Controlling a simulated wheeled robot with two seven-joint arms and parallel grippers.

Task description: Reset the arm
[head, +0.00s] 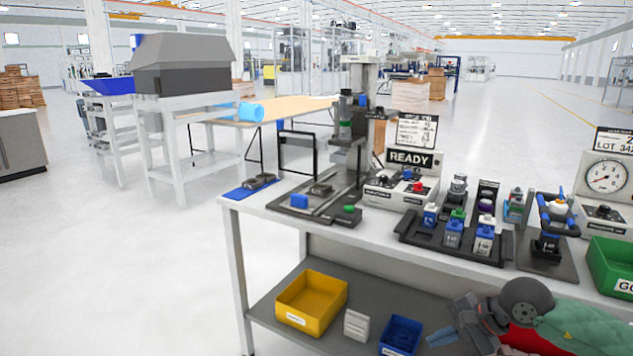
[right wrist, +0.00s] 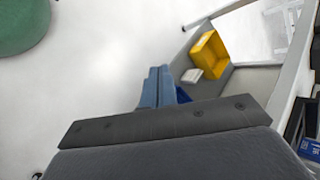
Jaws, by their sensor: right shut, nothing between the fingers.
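My right gripper (head: 432,340) is low in front of the workbench (head: 290,224), at the lower right of the head view. Its dark wrist comes in from the right. Its fingers point left, near the blue bin (head: 400,335) on the lower shelf. In the right wrist view the two blue-grey fingers (right wrist: 154,88) lie together, shut, with nothing between them. They partly cover the blue bin in that view. My left gripper is not in view.
The lower shelf (head: 340,285) also carries a yellow bin (head: 311,303) and a white block (head: 357,325). The benchtop holds a press stand (head: 358,120), a READY sign (head: 410,160), a black tray (head: 415,235) of parts, a gauge (head: 606,177) and a green bin (head: 608,265). Floor left of the bench is clear.

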